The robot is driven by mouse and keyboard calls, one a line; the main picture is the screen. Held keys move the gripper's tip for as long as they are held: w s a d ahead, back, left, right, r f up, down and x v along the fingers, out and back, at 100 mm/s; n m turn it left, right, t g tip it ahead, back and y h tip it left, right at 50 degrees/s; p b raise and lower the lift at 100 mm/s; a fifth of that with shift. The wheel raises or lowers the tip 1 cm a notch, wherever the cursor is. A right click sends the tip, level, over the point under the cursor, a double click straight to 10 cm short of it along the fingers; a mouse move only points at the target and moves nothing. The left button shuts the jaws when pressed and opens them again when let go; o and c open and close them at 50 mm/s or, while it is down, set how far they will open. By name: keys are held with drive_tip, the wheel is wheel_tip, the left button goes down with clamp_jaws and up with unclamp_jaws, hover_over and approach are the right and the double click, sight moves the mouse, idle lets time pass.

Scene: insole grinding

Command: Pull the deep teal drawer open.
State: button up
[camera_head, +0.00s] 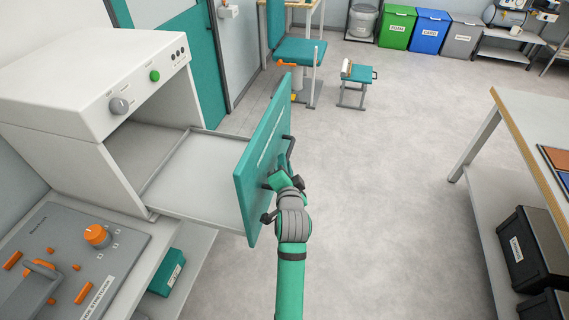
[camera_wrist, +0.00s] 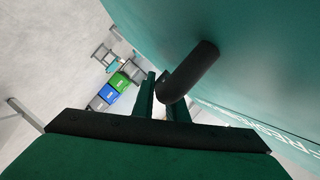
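The deep teal drawer front (camera_head: 262,150) stands well out from the white machine (camera_head: 95,85), and the pale drawer tray (camera_head: 200,172) shows behind it. The drawer is open. A dark bar handle (camera_head: 290,147) is on the front's outer face. My gripper (camera_head: 280,181) is at this handle, its teal fingers around the middle of the bar. In the wrist view the teal front fills the right side, and the black handle (camera_wrist: 190,72) curves down between my two fingers (camera_wrist: 162,98), which look closed on it. The handle's lower part is hidden by the fingers.
A grey control panel (camera_head: 75,262) with orange knobs is at the lower left. A teal box (camera_head: 167,272) lies on the shelf below. A workbench (camera_head: 510,125) is on the right. The floor between is clear.

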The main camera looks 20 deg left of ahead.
drive_tip(key=o, duration=0.4)
drive_tip(key=shift+w+d+r, duration=0.15)
drive_tip(key=v, duration=1)
drive_tip(key=shift+s, duration=0.45)
drive_tip(key=shift+d, duration=0.1)
